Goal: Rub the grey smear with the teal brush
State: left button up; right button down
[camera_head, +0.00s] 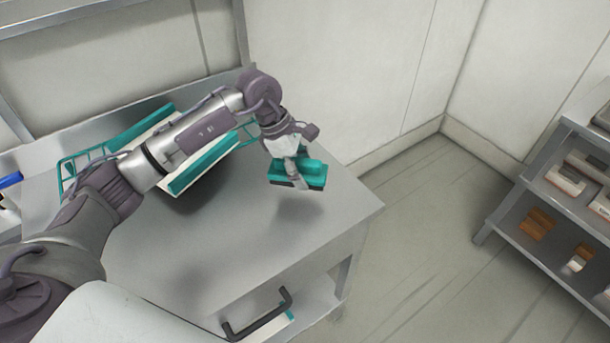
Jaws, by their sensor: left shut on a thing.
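The teal brush (314,172) is in my left gripper (294,178), which is shut on it. The brush is held above the right part of the grey metal table (340,208), apart from the surface, with a dark soft patch below it. I cannot tell whether this patch is the grey smear or only a shadow. Another dim patch lies on the table nearer the front, equally unclear. No smear shows plainly, and my left arm hides part of the table. My right gripper is not in view.
A teal-edged tray or rack (207,163) lies behind and under my left arm, with a teal wire basket (68,172) beside it. A shelf (505,208) with boxes and brown blocks stands right, across open floor.

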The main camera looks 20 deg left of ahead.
pick_arm(q)
jog(key=shift+r+p, duration=0.3)
jog(key=shift+r, duration=0.95)
